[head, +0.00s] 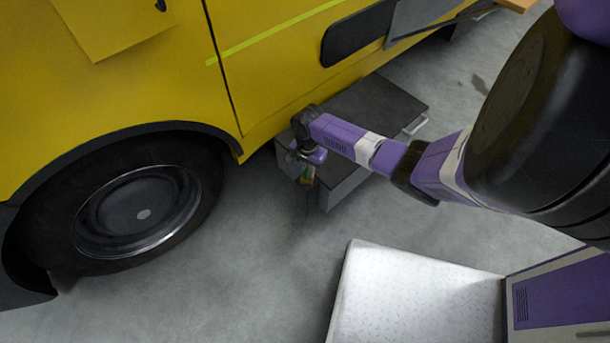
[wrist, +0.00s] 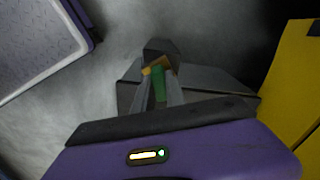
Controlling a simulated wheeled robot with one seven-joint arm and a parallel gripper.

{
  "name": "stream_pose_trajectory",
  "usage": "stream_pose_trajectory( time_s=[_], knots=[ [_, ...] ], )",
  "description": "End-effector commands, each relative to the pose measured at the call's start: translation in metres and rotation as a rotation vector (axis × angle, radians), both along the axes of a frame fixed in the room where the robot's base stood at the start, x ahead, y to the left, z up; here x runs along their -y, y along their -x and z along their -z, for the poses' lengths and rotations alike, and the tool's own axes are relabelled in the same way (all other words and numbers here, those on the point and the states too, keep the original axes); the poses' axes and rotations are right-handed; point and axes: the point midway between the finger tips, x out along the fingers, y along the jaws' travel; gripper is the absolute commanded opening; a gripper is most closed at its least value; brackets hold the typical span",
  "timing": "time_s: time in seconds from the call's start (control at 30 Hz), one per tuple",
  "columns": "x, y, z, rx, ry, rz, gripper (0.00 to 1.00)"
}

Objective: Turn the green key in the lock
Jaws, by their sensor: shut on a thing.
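My gripper (head: 305,182) points down beside the yellow vehicle, in front of a dark-topped grey box. In the wrist view its two grey fingers (wrist: 158,88) are closed around a green piece (wrist: 158,84), which looks like the green key. A small patch of the same green (head: 308,170) shows at the fingers in the head view. Orange-brown parts (wrist: 160,63) show right by the fingertips in the wrist view; I cannot tell what they belong to. I cannot make out a lock or keyhole in either view, nor whether the key sits in one.
The yellow vehicle (head: 110,90) with its large black wheel (head: 140,210) stands to the left and behind. The grey box (head: 375,110) with a handle is close behind my gripper. Bare concrete floor (head: 260,270) lies open in front.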

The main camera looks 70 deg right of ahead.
Motion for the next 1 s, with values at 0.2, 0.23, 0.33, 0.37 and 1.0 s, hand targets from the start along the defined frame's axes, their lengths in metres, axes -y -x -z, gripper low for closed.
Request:
stream_pose_trajectory(
  time_s=[0.2, 0.23, 0.33, 0.37, 1.0],
  knots=[
    [-0.001, 0.0, 0.0, 0.0, -0.002, 0.305, 0.0],
    [-0.001, -0.001, 0.001, 0.0, -0.002, 0.347, 0.0],
    [-0.001, -0.001, 0.001, 0.0, -0.001, 0.486, 0.0],
    [-0.001, -0.001, 0.0, 0.0, -0.001, 0.525, 0.0],
    [0.001, 0.0, -0.014, 0.002, 0.0, 0.579, 0.41]
  ],
)
